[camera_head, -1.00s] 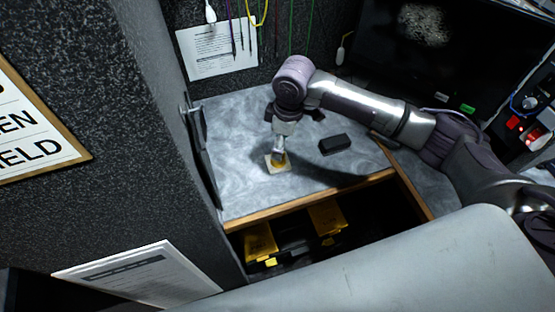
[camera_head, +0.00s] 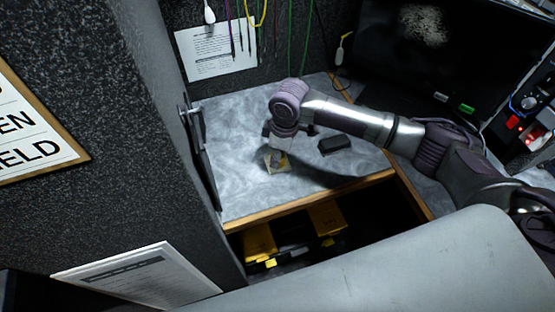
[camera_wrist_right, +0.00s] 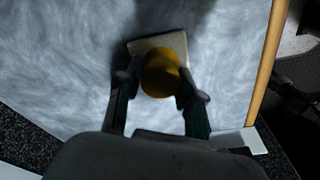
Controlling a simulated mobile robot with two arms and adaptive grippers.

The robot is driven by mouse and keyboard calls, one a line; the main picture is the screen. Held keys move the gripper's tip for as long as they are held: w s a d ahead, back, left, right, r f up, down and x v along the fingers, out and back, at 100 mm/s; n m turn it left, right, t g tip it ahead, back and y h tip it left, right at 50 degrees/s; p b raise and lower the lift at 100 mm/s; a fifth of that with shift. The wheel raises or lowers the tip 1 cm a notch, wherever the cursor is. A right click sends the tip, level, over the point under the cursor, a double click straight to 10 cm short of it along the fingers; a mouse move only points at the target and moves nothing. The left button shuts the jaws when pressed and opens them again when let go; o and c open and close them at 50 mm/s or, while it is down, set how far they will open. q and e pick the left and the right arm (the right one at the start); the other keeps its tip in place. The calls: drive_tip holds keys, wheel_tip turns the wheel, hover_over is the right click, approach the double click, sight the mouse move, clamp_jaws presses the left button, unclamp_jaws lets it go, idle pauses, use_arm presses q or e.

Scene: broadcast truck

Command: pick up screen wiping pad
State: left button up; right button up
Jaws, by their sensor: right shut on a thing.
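The screen wiping pad looks like a cream square pad (camera_wrist_right: 147,44) with a round yellow grip (camera_wrist_right: 160,74) on top. In the head view the pad (camera_head: 284,167) is over the grey counter, partly hidden by my right gripper (camera_head: 277,152). In the right wrist view, my right gripper (camera_wrist_right: 160,88) has its fingers on both sides of the yellow grip and is shut on it. The pad looks a little tilted; I cannot tell whether it still touches the counter. My left gripper is not in view.
A small black block (camera_head: 335,144) lies on the grey counter (camera_head: 235,190), right of the pad. A wood-edged opening below holds yellow-and-black items (camera_head: 327,218). A dark screen (camera_head: 430,50) stands behind my right arm. The counter's left part is clear.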

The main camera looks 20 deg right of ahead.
drive_tip(key=shift+c, duration=0.8)
drive_tip(key=shift+r, duration=0.1)
drive_tip(key=shift+r, duration=0.2)
wheel_tip(320, 180, up, 3)
drive_tip(key=shift+r, duration=0.2)
drive_tip(key=s+d+r, duration=0.7)
drive_tip(key=d, duration=0.2)
drive_tip(key=shift+d, duration=0.15)
